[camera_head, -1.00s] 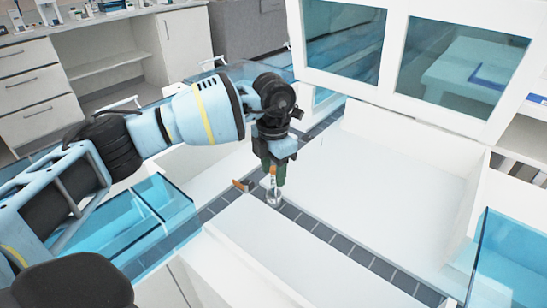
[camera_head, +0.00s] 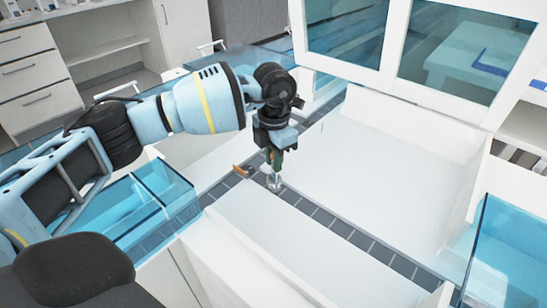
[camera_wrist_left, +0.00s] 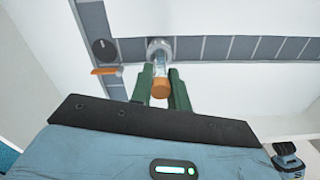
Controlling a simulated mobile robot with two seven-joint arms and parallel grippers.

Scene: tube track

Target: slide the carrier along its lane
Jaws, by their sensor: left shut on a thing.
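The carrier (camera_head: 274,184) is a small round clear-grey holder on the dark segmented lane (camera_head: 335,222), near a lane junction. In the left wrist view the carrier (camera_wrist_left: 160,46) is a pale ring on the lane (camera_wrist_left: 240,47). A tube with an orange cap (camera_wrist_left: 160,90) stands in it. My left gripper (camera_head: 273,163) comes down over the carrier. In the wrist view its green fingers (camera_wrist_left: 161,84) lie on both sides of the tube, shut on it. The exact finger contact is partly hidden.
An orange lever (camera_head: 241,171) sits beside the lane, left of the carrier; a dark round knob (camera_wrist_left: 104,49) shows near it. White panels flank the lane. A windowed white cabinet (camera_head: 400,60) stands behind; blue clear guards (camera_head: 150,205) are at the left and right.

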